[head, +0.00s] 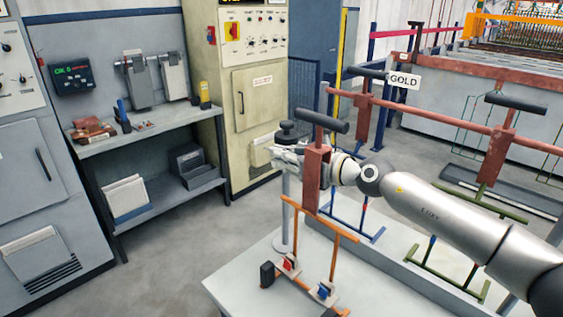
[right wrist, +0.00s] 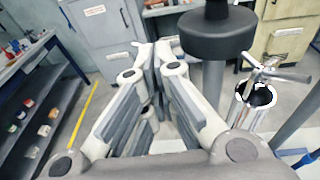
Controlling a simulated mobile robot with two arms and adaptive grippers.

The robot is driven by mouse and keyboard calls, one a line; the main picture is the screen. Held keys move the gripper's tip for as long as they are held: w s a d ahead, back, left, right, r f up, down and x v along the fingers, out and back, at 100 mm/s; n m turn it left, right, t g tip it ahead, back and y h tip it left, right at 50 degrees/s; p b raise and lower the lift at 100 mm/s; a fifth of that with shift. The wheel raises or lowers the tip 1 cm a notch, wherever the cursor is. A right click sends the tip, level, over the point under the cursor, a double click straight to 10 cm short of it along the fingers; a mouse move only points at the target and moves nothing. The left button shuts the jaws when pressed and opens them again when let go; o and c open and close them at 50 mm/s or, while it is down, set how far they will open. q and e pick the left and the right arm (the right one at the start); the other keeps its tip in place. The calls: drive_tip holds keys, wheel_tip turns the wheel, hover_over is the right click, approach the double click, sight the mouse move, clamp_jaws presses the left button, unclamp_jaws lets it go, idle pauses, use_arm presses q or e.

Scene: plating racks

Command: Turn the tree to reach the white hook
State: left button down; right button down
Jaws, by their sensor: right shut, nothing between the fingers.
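The tree is a pale upright pole (head: 284,212) with a black knob (head: 288,131) on top and a round foot, standing beside the white table. The knob (right wrist: 218,35) and grey pole (right wrist: 212,85) also show in the right wrist view, just right of my fingers. My right gripper (head: 281,152) is at the pole's upper part, partly hidden behind a red bracket. Its fingers (right wrist: 160,58) are shut and empty, close to the pole; contact cannot be told. A metal crossbar (right wrist: 278,74) sticks out right of the pole. I cannot make out a white hook. My left gripper is not in view.
An orange rack (head: 318,228) hangs over the white table (head: 240,285), with red and blue clips low on it. A red rail (head: 440,118) with black-handled brackets runs behind my arm. A shelf bench (head: 150,130) and cabinets stand left; the floor between is clear.

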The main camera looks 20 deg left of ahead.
drive_tip(key=shift+a, duration=0.35)
idle(0.6)
drive_tip(key=shift+w+a+b, duration=0.25)
drive_tip(key=shift+a+b, duration=0.9)
drive_tip(key=shift+b, duration=0.2)
